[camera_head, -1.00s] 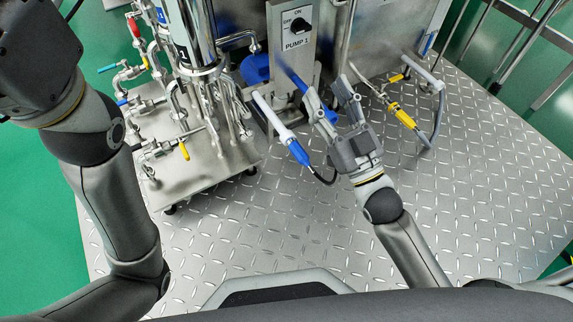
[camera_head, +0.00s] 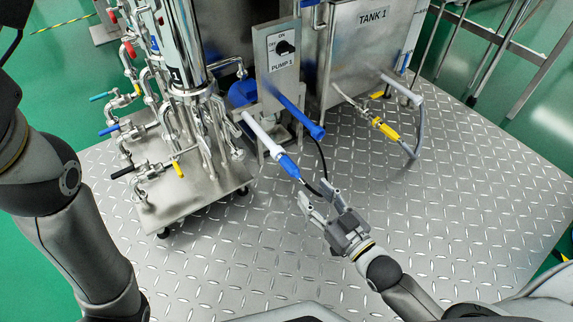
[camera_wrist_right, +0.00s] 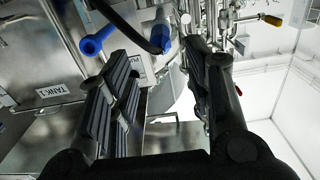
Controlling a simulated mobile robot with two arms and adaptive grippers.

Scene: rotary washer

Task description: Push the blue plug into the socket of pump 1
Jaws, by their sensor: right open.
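The blue plug (camera_head: 289,165) sits at the lower end of a white tube (camera_head: 262,135) below the PUMP 1 panel. A black cable leaves its lower end. In the right wrist view the plug (camera_wrist_right: 161,36) is ahead, between the fingertips. A blue tube (camera_head: 298,112) with a flared end comes out beside it from the pump 1 panel (camera_head: 277,60); I cannot tell whether this is the socket. My right gripper (camera_head: 315,193) is open and empty, just below and right of the plug's cable end, apart from the plug. My left gripper is out of view.
Steel piping with valves (camera_head: 180,130) stands on a low platform to the left. TANK 1 (camera_head: 365,50) is behind on the right, with a yellow connector (camera_head: 385,129) and grey hose in front. The treadplate floor (camera_head: 450,190) is clear on the right.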

